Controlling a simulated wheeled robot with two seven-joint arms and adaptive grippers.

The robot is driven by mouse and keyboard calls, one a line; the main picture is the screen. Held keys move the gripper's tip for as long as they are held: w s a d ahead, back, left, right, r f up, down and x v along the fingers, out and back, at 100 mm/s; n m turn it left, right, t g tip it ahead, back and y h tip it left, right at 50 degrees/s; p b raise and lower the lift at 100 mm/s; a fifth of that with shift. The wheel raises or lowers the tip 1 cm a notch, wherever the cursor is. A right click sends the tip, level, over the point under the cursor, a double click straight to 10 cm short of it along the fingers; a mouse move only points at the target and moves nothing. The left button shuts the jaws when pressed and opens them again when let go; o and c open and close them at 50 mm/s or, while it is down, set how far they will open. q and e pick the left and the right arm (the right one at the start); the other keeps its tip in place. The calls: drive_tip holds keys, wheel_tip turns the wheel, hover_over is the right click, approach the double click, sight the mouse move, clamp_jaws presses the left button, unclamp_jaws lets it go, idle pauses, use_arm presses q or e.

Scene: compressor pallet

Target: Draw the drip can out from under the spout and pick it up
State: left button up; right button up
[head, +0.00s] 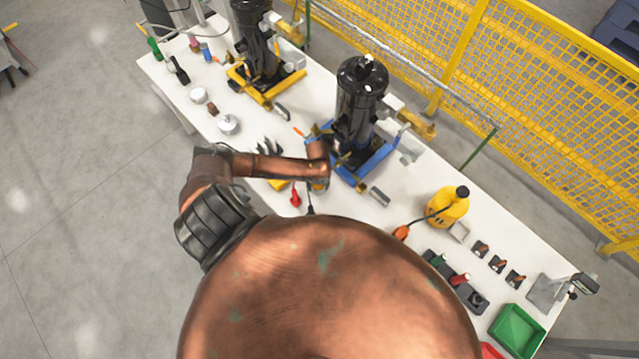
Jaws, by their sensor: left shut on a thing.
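A black upright compressor (361,95) stands in a blue base frame (378,165) on the white table. My left arm comes in from the left and its copper wrist bends down beside the near-left side of this base. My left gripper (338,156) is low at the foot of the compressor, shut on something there. That thing is at the place of the drip can, but the wrist and gripper hide it almost wholly. The spout cannot be made out. My right gripper is not in view.
A second black compressor (255,40) in a yellow frame (268,86) stands further left. A yellow bottle (447,206), a green bin (517,331) and small parts lie to the right. A yellow mesh fence (530,95) runs behind the table.

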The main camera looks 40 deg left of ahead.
sight(318, 188)
use_arm(q)
drive_tip(key=o, duration=1)
drive_tip(key=shift+o, duration=1.1)
wheel_tip(318, 188, up, 12)
